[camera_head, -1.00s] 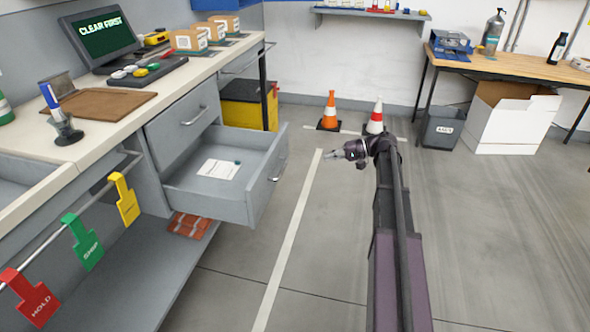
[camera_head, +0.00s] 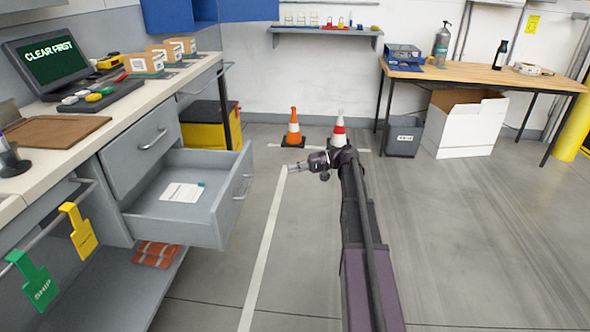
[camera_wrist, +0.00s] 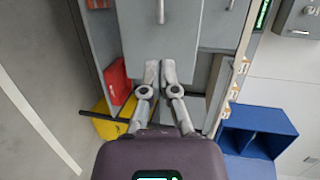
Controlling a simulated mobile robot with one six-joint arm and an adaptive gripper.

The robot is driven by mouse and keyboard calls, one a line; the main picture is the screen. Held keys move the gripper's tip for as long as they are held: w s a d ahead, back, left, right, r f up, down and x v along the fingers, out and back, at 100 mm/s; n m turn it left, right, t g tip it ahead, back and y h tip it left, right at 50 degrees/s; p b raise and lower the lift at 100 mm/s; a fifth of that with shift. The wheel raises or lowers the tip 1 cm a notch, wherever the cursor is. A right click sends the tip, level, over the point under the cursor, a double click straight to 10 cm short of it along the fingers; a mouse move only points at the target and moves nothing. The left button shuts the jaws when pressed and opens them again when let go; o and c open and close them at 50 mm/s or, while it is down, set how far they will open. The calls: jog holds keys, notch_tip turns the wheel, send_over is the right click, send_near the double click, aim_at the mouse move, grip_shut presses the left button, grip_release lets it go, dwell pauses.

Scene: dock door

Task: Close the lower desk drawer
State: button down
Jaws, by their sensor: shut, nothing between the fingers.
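The lower desk drawer (camera_head: 170,222) stands pulled well out from the grey desk in the head view. Its front carries a bar handle (camera_head: 243,186) and faces right, toward my arm. A white card (camera_head: 183,192) with a small teal item beside it lies inside. The upper drawer (camera_head: 143,152) above it is shut. My gripper (camera_head: 289,169) is shut and empty, in the air to the right of the drawer front and apart from it. In the wrist view my gripper (camera_wrist: 164,66) shows its fingers together before grey desk panels with handles.
A yellow-and-black bin (camera_head: 208,126) stands beyond the drawer. Two cones, one orange (camera_head: 293,130) and one red-and-white (camera_head: 339,128), stand on the floor behind my gripper. Hanging tags, one yellow (camera_head: 78,230), line the desk rail.

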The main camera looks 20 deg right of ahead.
jog(key=b+x, duration=0.2)
jog(key=x, duration=0.9)
jog(key=shift+a, duration=0.25)
jog(key=shift+w, duration=0.25)
